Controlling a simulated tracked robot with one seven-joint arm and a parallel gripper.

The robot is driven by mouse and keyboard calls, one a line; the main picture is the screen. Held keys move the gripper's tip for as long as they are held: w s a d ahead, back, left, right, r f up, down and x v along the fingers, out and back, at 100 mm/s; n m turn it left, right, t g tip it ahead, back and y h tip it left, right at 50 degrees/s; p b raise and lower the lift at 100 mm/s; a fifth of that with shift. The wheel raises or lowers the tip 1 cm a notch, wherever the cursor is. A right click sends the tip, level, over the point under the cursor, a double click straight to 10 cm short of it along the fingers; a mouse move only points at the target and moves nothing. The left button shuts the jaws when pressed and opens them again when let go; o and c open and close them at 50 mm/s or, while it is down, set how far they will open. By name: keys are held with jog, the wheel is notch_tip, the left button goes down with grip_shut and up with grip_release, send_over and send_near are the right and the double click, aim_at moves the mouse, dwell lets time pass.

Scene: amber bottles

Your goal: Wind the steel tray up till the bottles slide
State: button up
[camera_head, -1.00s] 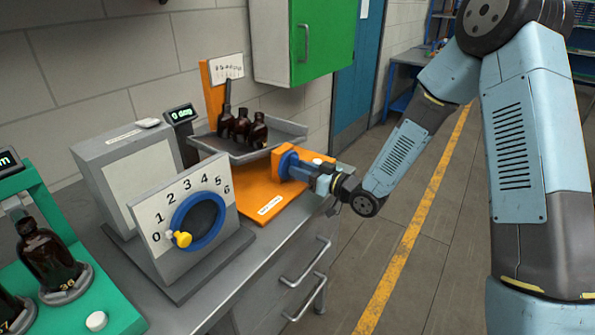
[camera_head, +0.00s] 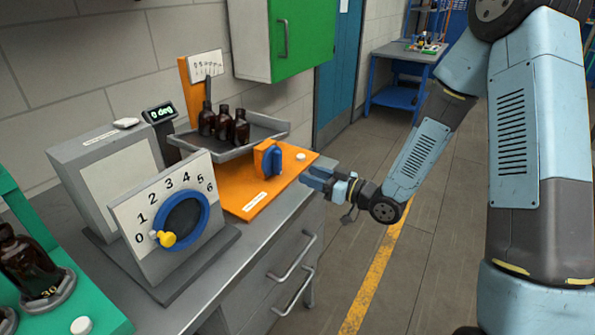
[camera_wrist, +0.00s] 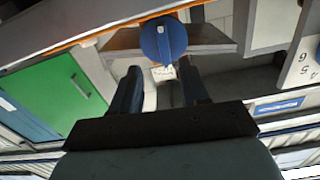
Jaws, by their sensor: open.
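The grey steel tray (camera_head: 257,130) sits on the orange rig, with several amber bottles (camera_head: 225,124) standing upright at its left end. A display (camera_head: 160,113) behind it reads 0 deg. A blue knob (camera_head: 274,160) on an orange block faces my gripper; it also shows in the wrist view (camera_wrist: 163,40). My gripper (camera_head: 308,179) is open and empty, a short way right of the knob and apart from it. In the wrist view its two fingers (camera_wrist: 160,88) point toward the knob, which lies beyond and between the tips.
A grey dial panel (camera_head: 180,205) numbered 0 to 6 with a yellow handle stands in front left. A green stand (camera_head: 100,313) with bottles is at the lower left. A green cabinet (camera_head: 303,40) hangs on the wall. The floor right of the bench is clear.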

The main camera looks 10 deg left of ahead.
jog(key=shift+v, duration=2.2)
jog(key=shift+w, duration=0.1)
jog(key=w+d+r+m+t+h, duration=0.25)
jog(key=w+d+r+h, duration=0.3)
jog(key=d+h, duration=0.3)
jog(key=s+d+r+m+h, duration=0.3)
jog(key=d+r+h, duration=0.4)
jog(key=d, duration=0.4)
jog(key=s+d+r+m+g, duration=0.2)
jog(key=s+d+r+m, duration=0.1)
jog(key=s, duration=0.9)
jog(key=s+d+r+m+g+h, duration=0.1)
jog(key=s+r, duration=0.5)
jog(key=s, duration=0.6)
jog(key=d+m+g, duration=0.1)
jog(key=d+m, duration=0.1)
jog(key=m, duration=0.1)
jog(key=shift+d, duration=0.2)
